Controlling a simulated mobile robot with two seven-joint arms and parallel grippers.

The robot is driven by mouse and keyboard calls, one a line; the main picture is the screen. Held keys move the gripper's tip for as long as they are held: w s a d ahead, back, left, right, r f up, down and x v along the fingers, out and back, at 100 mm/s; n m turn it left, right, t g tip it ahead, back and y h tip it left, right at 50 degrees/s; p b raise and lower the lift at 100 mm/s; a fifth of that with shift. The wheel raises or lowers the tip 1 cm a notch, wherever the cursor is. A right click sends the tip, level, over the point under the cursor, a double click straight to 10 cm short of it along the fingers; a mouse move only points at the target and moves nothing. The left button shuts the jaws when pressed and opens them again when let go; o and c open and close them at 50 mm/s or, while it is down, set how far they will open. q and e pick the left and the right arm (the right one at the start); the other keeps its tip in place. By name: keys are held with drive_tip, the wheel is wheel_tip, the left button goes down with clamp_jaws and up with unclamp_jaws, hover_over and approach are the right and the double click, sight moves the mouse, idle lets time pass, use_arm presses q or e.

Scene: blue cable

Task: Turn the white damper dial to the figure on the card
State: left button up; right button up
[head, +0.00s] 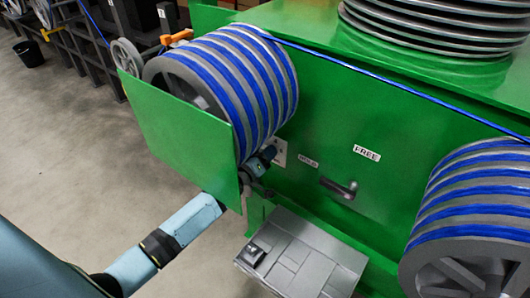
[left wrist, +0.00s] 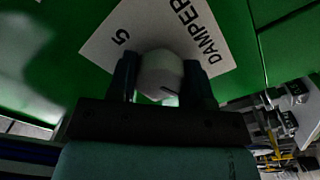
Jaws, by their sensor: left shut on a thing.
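The white damper dial (left wrist: 162,72) shows in the left wrist view, with a dark pointer mark on its lower face. It stands on a white plate (left wrist: 105,42) lettered DAMPER with a figure 5, set on the green machine. My left gripper (left wrist: 160,84) has one dark finger on each side of the dial and is shut on it. In the head view my left gripper (head: 266,156) reaches the machine behind the green guard panel, by the edge of the white plate (head: 281,151); the dial is hidden there. My right gripper is out of view.
A green guard panel (head: 185,135) and a drum wound with blue cable (head: 235,75) stand close to my left arm. A lever (head: 339,188) sits below a FREE label (head: 367,152). A grey metal box (head: 300,258) juts out below. Another cable drum (head: 475,205) is at right.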

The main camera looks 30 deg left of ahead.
use_arm(q)
drive_tip(key=shift+f+n, duration=0.1)
drive_tip(key=shift+n, duration=0.2)
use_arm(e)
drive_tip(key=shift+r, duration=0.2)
use_arm(q)
drive_tip(key=o, duration=0.9)
drive_tip(key=shift+o, duration=0.2)
drive_tip(key=s+a+p, duration=0.1)
drive_tip(key=s+a, duration=0.1)
drive_tip(key=s, duration=1.1)
drive_tip(key=shift+s+p, duration=0.3)
drive_tip(key=shift+s, duration=0.05)
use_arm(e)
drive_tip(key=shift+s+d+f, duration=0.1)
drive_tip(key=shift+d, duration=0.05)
use_arm(q)
drive_tip(key=shift+f, duration=0.1)
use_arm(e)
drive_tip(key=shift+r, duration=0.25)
use_arm(q)
drive_tip(key=shift+s, duration=0.1)
